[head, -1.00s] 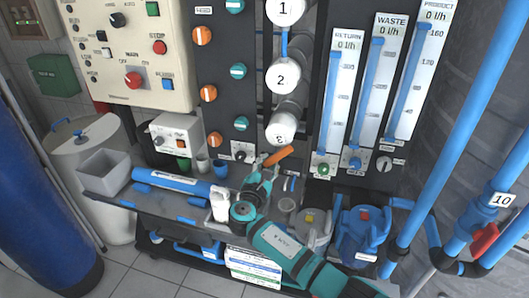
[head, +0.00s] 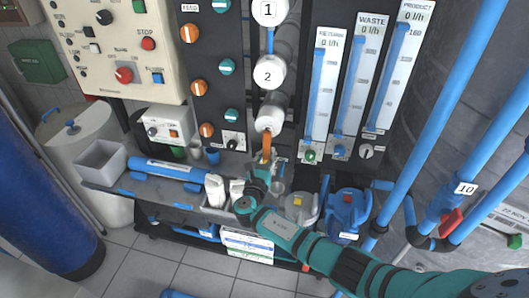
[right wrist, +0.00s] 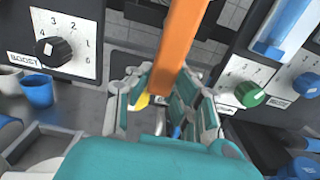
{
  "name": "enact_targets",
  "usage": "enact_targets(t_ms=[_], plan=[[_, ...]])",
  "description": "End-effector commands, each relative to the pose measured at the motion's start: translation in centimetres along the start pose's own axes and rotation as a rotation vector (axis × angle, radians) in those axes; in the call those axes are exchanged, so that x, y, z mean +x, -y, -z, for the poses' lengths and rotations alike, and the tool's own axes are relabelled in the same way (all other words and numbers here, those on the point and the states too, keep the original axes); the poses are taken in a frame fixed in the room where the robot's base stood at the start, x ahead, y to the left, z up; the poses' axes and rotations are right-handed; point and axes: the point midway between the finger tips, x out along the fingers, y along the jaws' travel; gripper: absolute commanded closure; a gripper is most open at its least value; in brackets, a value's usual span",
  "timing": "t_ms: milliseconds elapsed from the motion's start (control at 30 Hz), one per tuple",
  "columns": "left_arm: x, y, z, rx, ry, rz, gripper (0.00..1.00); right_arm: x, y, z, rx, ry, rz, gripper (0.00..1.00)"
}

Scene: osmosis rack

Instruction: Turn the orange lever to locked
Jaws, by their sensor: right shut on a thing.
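The orange lever (head: 267,144) stands nearly upright in the head view, just below the white cylinder end on the dark panel. My right gripper (head: 265,162) is shut on its lower part, and my teal arm reaches up to it from the lower right. In the right wrist view the lever (right wrist: 180,42) is a long orange bar running up from between the fingers of my right gripper (right wrist: 165,98). The fingers hide the lever's lower end, and its pivot is not clear. My left gripper is not in view.
A boost dial (right wrist: 54,48) and a green knob (right wrist: 249,94) flank the lever on the panels. Blue cups (head: 213,156), white bottles (head: 215,190) and a grey bin (head: 101,160) stand on the shelf (head: 160,190). Blue pipes (head: 440,120) rise at the right.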

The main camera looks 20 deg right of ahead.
Motion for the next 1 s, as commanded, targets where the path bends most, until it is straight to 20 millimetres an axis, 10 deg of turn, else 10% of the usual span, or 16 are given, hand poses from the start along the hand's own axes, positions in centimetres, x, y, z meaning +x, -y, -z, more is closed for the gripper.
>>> enact_targets(t_ms=[567,600,700,1000], plan=[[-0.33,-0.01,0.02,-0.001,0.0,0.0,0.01,-0.18,0.2,0.4,-0.041,-0.006,-0.001,1.0],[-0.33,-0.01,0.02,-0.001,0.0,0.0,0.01,-0.18,0.2,0.4,-0.041,-0.006,-0.001,0.82],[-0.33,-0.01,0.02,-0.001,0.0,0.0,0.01,-0.16,0.2,0.36,-0.04,-0.005,-0.001,0.69],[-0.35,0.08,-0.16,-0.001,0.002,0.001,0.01,-0.2,0.17,0.15,-0.036,-0.002,-0.001,0.67]])
